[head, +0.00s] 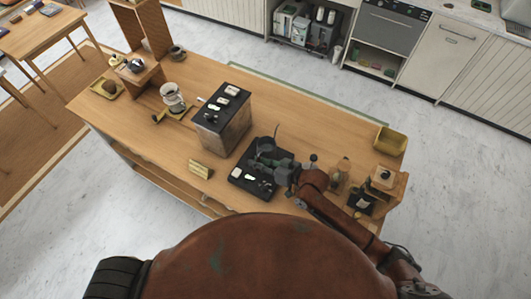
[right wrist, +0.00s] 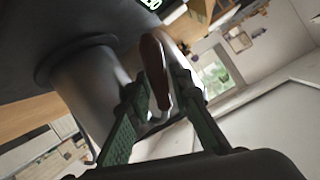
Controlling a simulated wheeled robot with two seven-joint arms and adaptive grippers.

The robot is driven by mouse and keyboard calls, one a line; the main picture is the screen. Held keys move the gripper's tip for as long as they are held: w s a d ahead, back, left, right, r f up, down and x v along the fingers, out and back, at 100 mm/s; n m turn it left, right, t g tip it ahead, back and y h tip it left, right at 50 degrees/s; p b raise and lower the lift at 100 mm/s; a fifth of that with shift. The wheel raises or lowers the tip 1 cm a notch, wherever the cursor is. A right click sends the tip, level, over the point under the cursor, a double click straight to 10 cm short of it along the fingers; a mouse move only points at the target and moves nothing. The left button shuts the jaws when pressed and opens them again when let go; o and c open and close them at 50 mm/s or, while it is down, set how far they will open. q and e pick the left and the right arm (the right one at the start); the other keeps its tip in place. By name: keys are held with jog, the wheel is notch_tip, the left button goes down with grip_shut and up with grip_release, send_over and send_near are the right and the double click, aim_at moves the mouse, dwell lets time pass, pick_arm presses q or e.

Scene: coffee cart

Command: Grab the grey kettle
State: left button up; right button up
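The grey kettle (head: 266,144) stands on the black station on the cart, partly hidden by my right gripper. In the right wrist view its grey metal body (right wrist: 85,85) is at the left and its brown handle (right wrist: 157,75) is in the middle. My right gripper (head: 282,166) reaches it from the right. Its green fingers (right wrist: 160,98) lie on both sides of the handle, close against it, with no clear gap. My left gripper is not in view.
A dark boxy machine (head: 223,120) stands left of the kettle. A black panel (head: 250,181) lies in front of it. A glass bottle (head: 341,170), a grinder (head: 383,178) and a yellow bin (head: 390,141) stand at the right. A dripper (head: 173,98) is farther left.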

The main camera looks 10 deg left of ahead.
grip_shut()
dwell(0.5)
